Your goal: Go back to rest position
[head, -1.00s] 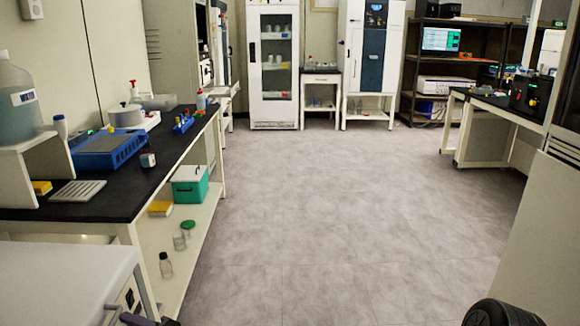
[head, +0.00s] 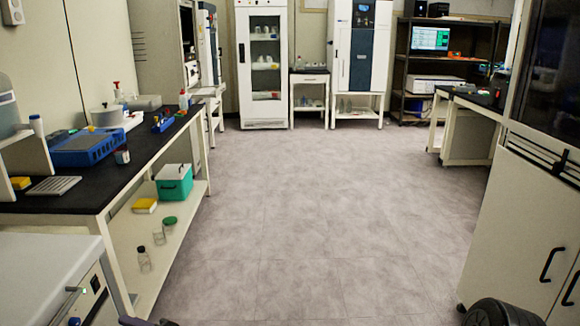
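Neither of my grippers shows clearly in the head view. A dark rounded part of mine (head: 502,313) shows at the bottom right edge. A small dark purple part, possibly mine, shows at the bottom left edge. Whether anything is held is hidden. The freeze dryer cannot be singled out with certainty; a tall white and blue cabinet (head: 358,60) stands at the back wall.
A black-topped bench (head: 95,187) with lab items runs along the left. A white machine (head: 50,270) stands at the bottom left. A white cabinet with black handles (head: 510,215) stands close on the right. The grey floor (head: 310,210) between them is clear.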

